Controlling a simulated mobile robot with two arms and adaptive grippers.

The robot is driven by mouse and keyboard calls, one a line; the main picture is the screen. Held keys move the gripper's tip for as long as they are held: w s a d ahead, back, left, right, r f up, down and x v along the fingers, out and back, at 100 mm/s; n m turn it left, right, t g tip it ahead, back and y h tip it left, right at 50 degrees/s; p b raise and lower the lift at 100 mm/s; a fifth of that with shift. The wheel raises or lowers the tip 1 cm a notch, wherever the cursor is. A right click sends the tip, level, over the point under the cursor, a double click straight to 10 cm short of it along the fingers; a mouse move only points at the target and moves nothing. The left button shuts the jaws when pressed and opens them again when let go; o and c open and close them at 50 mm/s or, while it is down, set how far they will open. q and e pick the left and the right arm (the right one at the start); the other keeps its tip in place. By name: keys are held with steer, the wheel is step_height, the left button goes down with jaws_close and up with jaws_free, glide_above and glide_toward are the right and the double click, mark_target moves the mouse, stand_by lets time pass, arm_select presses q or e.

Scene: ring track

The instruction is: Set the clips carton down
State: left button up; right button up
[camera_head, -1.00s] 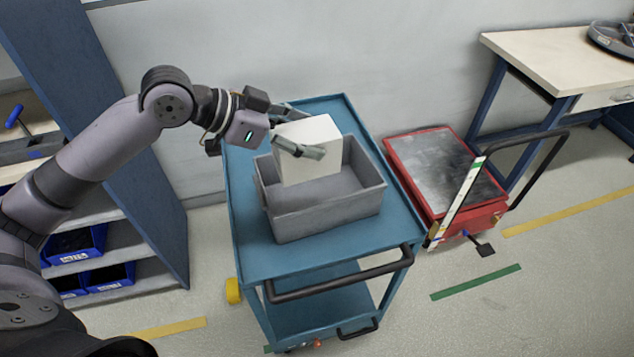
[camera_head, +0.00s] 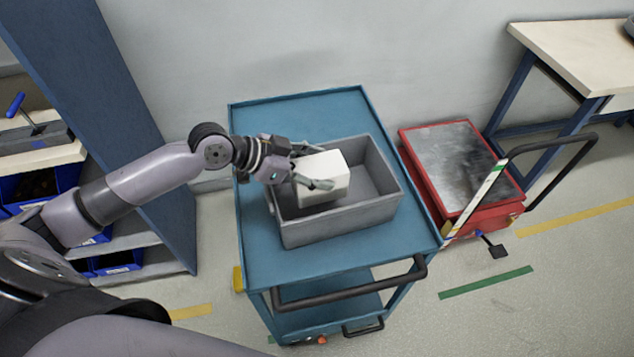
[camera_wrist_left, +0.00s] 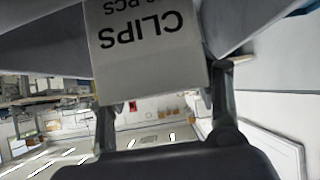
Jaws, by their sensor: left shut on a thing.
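The clips carton (camera_head: 322,172) is a white box. My left gripper (camera_head: 306,168) is shut on it, with a finger on its near side. The carton is inside the left part of the grey bin (camera_head: 340,222), its lower part below the bin's rim; I cannot tell whether it touches the floor of the bin. In the left wrist view the carton (camera_wrist_left: 148,60) sits between the two fingers, with the printed word CLIPS upside down. My right gripper does not show.
The bin stands on a blue cart (camera_head: 258,232) with a black handle (camera_head: 350,290). The right part of the bin is free. A red platform trolley (camera_head: 460,175) stands right of the cart. A blue shelf rack (camera_head: 110,120) is at the left.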

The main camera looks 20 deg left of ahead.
arm_select(q)
steer(key=shift+f, duration=0.7)
step_height(320, 180, down, 4)
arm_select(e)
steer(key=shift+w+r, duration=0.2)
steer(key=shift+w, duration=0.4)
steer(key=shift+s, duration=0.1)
arm_select(q)
steer(key=shift+f, duration=0.2)
steer(key=o, duration=1.3)
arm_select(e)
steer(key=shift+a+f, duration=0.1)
arm_select(q)
steer(key=shift+r, duration=0.1)
